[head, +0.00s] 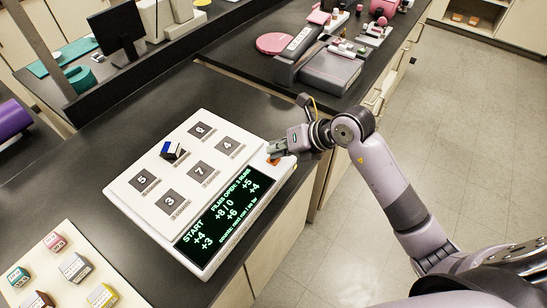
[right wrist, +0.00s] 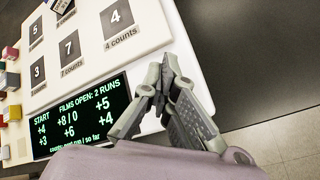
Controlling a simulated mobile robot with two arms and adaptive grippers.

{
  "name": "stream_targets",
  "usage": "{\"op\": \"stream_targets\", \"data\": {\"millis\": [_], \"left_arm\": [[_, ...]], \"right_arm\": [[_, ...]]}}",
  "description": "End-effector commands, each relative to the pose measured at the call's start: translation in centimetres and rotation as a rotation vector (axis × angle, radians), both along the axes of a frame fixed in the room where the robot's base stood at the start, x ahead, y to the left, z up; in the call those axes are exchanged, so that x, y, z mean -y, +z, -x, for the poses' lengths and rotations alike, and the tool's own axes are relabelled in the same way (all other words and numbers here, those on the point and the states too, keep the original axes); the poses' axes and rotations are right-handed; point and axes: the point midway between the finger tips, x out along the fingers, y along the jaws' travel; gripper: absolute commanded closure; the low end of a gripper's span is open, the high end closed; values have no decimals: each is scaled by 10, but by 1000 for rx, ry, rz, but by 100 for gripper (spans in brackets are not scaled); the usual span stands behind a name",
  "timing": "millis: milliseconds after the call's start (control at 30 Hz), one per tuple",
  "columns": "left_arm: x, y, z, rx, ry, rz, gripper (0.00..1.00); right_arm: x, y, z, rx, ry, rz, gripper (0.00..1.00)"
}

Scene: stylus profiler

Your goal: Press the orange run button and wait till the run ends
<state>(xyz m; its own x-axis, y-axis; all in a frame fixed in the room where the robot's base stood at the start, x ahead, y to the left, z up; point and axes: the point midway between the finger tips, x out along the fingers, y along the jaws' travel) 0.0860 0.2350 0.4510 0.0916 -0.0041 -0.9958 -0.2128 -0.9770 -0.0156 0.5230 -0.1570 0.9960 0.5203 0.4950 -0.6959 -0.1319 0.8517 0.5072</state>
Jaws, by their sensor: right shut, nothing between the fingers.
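The white profiler panel (head: 122,190) lies on the dark bench, with numbered grey squares and a lit display (head: 222,215) with green text. The display reads "FILMS OPEN: 2 RUNS" and also shows in the right wrist view (right wrist: 85,112). A small bit of the orange run button (head: 273,161) shows at the panel's right corner, right by my fingertips. My right gripper (head: 275,152) is shut and empty over that corner. In the right wrist view its fingertips (right wrist: 150,88) meet over the panel edge and the button is hidden. Contact cannot be told. My left gripper is not in view.
A blue-and-white block (head: 171,151) stands on the panel. A white tray (head: 38,256) with several coloured blocks lies at the lower left. A grey instrument (head: 330,70) and pink items stand on the bench behind. Dark bench top is clear beyond the panel.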

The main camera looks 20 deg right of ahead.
Motion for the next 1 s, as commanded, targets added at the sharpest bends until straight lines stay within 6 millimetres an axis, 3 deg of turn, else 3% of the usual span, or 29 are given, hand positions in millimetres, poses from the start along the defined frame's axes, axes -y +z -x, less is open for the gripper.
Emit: {"op": "stream_targets", "data": {"millis": [1000], "left_arm": [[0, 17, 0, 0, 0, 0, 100]], "right_arm": [[0, 20, 0, -1, 1, 0, 100]]}}
